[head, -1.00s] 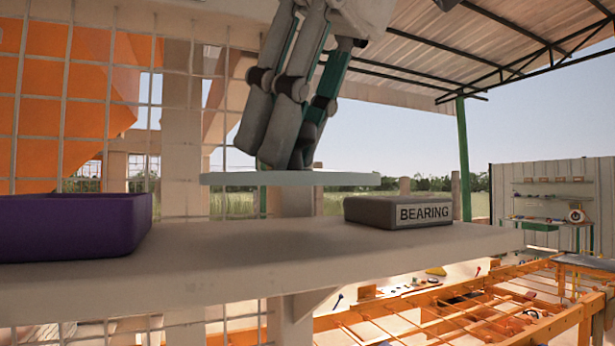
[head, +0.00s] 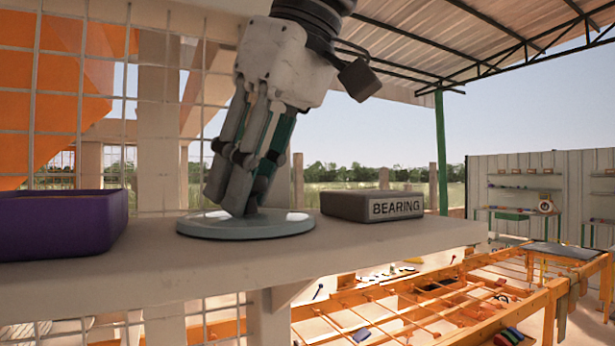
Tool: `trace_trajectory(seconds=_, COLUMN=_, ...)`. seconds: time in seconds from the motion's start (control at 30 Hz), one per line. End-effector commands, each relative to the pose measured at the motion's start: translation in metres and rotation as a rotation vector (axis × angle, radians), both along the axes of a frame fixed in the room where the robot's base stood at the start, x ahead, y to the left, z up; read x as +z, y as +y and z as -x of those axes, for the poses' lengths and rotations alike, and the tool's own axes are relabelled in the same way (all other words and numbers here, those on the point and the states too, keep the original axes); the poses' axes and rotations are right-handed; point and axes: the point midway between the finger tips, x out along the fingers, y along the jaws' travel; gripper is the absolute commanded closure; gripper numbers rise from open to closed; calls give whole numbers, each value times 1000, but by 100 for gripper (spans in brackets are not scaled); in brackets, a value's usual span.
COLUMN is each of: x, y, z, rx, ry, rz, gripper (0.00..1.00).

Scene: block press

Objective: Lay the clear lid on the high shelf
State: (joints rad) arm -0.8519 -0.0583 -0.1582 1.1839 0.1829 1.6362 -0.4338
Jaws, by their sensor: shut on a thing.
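The clear lid (head: 290,225) is a pale, round, see-through disc. It lies flat at the height of the high shelf (head: 350,245) and looks to be touching its top, between a purple bin and a box labelled BEARING. My gripper (head: 238,212) points down and slightly left over the lid, shut on it near its middle. The fingers hide the part of the lid that they grip.
The purple bin (head: 60,222) stands on the shelf to the left of the lid. The BEARING box (head: 372,205) stands close to its right. A wire grid (head: 35,120) rises behind the shelf. Orange frames (head: 430,300) stand below to the right.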

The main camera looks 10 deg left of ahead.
Motion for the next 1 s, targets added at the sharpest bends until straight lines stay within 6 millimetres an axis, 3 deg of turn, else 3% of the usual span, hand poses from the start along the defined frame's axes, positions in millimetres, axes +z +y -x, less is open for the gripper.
trace_trajectory(seconds=0.2, x=-3, y=0, z=-1, rx=-1, ry=0, rz=-1, gripper=100)
trace_trajectory(seconds=0.23, x=-3, y=0, z=0, rx=-1, ry=0, rz=0, gripper=66)
trace_trajectory(seconds=0.3, x=-3, y=0, z=0, rx=-1, ry=0, rz=0, gripper=50)
trace_trajectory(seconds=0.67, x=0, y=0, z=1, rx=0, ry=0, rz=0, gripper=50)
trace_trajectory(seconds=0.87, x=22, y=-8, z=3, rx=-2, ry=-2, rz=-2, gripper=50)
trace_trajectory(seconds=1.0, x=46, y=-18, z=7, rx=-2, ry=-2, rz=-2, gripper=50)
